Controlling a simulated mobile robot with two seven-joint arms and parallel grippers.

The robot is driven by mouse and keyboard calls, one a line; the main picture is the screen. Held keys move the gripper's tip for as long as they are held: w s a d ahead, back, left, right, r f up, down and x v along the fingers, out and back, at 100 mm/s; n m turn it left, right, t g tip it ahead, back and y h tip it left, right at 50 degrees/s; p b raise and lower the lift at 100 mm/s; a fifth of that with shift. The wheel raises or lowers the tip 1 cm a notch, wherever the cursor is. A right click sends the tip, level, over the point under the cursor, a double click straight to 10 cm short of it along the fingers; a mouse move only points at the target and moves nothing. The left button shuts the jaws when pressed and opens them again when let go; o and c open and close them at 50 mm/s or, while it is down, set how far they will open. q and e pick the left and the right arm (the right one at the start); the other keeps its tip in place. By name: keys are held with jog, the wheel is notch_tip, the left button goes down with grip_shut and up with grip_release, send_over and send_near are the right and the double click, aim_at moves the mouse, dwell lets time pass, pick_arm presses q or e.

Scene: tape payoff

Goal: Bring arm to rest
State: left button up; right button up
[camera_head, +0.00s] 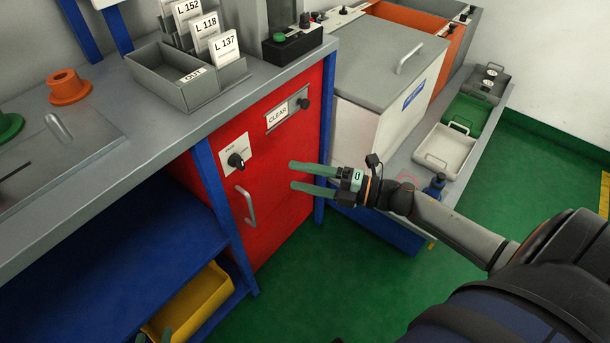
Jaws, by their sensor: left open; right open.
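My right arm (438,218) reaches in from the lower right. My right gripper (293,175) has two green fingers spread apart with nothing between them. It points left in front of the red cabinet (285,215), right of its knob and handle; I cannot tell whether it touches the cabinet. My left gripper (153,336) shows only as green fingertips at the bottom edge, near the yellow bin (195,297). The tips are apart; the rest of that gripper is out of frame.
The grey worktop (120,165) holds a grey card tray (188,95) and an orange flanged part (68,87). The cabinet has a handle (246,206) and black knob (236,160). A grey-lidded box (385,60) and trays (446,151) stand right. Green floor (330,275) is open below.

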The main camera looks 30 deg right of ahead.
jog(key=shift+s+d, duration=0.15)
jog(key=shift+s, duration=0.05)
dwell(0.4)
jog(key=s+a+f+m+g+h, duration=0.1)
jog(key=s+a+f+m+h, duration=0.4)
jog(key=m, duration=0.7)
jog(key=s+a+f+m+g+h, duration=0.1)
jog(key=s+a+f+m+h, duration=0.45)
jog(key=m, duration=0.65)
pick_arm(q)
jog(key=s+a+r+n+g+y+p, duration=0.1)
jog(key=s+r+p, duration=0.3)
jog(key=r+p, duration=0.6)
jog(key=a+p, duration=0.1)
jog(key=p, duration=0.9)
jog(key=shift+s+r+g, duration=0.3)
jog(key=shift+s+g, duration=0.05)
jog(key=shift+g, duration=0.05)
pick_arm(e)
jog(key=s+d+r+g, duration=0.2)
jog(key=s+r, duration=0.3)
jog(key=r, duration=0.5)
jog(key=shift+s+r+m+y, duration=0.3)
jog(key=shift+s+r+y, duration=0.05)
jog(key=shift+y, duration=0.1)
pick_arm(q)
jog(key=shift+a, duration=0.1)
